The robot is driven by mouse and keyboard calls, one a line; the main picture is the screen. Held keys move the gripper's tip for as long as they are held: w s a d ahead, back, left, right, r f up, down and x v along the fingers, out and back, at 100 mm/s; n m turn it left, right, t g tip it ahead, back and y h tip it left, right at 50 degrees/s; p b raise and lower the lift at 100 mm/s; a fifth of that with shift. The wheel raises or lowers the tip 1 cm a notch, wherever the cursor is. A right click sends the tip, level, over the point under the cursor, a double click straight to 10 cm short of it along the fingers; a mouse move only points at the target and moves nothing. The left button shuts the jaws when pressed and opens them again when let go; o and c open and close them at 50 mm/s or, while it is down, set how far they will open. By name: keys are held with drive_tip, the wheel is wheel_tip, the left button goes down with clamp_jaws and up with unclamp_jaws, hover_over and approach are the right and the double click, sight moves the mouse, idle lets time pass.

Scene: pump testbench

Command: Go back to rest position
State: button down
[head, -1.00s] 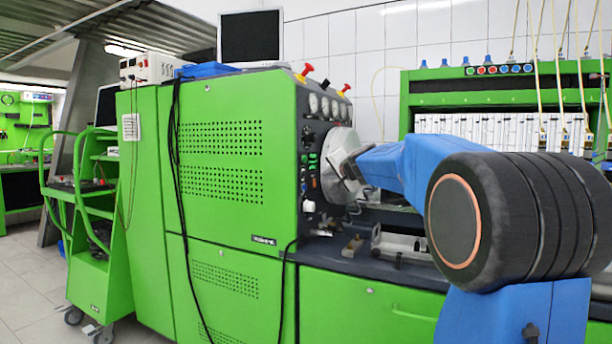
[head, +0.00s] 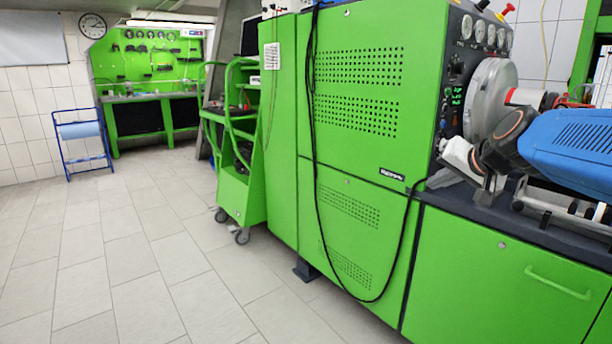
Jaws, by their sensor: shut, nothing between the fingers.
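My blue arm comes in from the right edge in the head view, with its dark, orange-ringed wrist bent in front of the green test bench (head: 360,110). My gripper (head: 462,155) is at the wrist's light-coloured lower left end, small against the bench's control panel. It is shut and holds nothing. Its fingers are hard to make out against the parts behind. It is just below and left of the large grey disc (head: 487,98). I cannot tell whether it touches the bench.
The dark worktop (head: 455,200) with metal fittings lies below my wrist. A green trolley (head: 240,190) stands left of the bench. A black cable (head: 312,140) hangs down the bench front. The tiled floor (head: 120,260) at left is clear, with a blue stand (head: 82,140) farther back.

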drive_tip(key=s+a+f+n+g+h, duration=0.1)
drive_tip(key=s+f+n+g, duration=0.1)
drive_tip(key=s+f, duration=0.9)
drive_tip(key=s+a+f+n+g+h, duration=0.1)
drive_tip(key=s+f+n+g, duration=0.2)
drive_tip(key=s+f, duration=0.7)
drive_tip(key=s, duration=0.8)
drive_tip(key=shift+s+a+f+n+g, duration=0.15)
drive_tip(key=shift+a+f+n+g, duration=0.15)
drive_tip(key=shift+a+f+g, duration=0.1)
